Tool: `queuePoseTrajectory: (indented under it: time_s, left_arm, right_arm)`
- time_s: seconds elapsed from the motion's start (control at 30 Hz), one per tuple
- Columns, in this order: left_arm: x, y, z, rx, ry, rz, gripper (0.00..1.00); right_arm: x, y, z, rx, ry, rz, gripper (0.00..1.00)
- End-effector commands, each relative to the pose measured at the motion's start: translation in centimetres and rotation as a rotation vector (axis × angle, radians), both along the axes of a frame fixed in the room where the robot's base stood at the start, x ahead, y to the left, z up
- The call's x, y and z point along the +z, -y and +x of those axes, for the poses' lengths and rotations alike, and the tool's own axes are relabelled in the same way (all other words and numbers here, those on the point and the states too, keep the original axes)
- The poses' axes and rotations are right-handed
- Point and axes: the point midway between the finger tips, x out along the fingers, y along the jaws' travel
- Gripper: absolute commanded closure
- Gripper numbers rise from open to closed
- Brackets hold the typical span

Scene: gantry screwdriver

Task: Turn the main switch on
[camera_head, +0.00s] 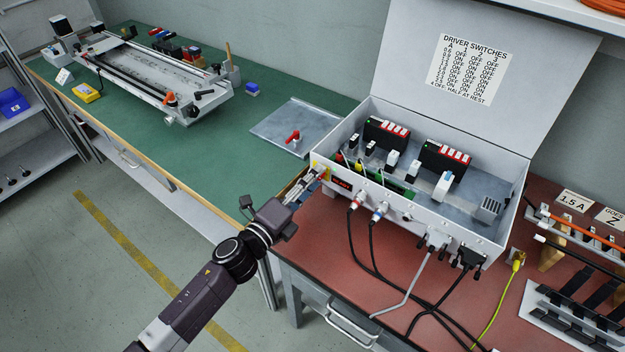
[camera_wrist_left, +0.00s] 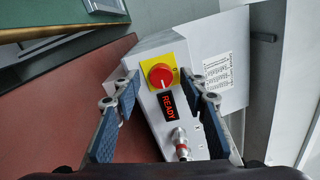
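The main switch is a round red knob (camera_wrist_left: 161,76) on a yellow plate (camera_wrist_left: 177,58), on the front face of the white control box (camera_head: 455,217). In the wrist view a red display (camera_wrist_left: 170,105) beside it reads READY. My left gripper (camera_wrist_left: 160,88) is open, with one blue-padded finger on each side of the knob and gaps between. My right gripper is not in view.
Cables (camera_head: 377,250) hang from connectors along the box's front, right of the switch. The box lid (camera_head: 400,45) stands open. The box sits on a red-topped bench (camera_head: 315,250). A green bench (camera_head: 175,150) on the left carries a gantry (camera_head: 150,75) and a metal plate (camera_head: 275,128).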

Motion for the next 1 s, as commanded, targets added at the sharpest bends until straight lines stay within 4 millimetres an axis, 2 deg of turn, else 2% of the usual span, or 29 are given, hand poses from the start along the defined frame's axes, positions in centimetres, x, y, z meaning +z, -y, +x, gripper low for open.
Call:
queuePoseTrajectory:
  time_s: [0.27,0.7,1.0]
  left_arm:
    - [0.1,-0.6,-0.7,0.001,0.0,-0.002,0.61]
    - [-0.1,-5.5,-7.6,-0.001,-0.002,-0.001,0.61]
    - [0.0,-7.0,-9.7,0.0,0.0,0.0,0.61]
  right_arm:
    - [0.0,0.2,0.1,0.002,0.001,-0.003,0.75]
    - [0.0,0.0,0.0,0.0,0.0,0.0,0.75]
    - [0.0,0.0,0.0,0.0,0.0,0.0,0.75]
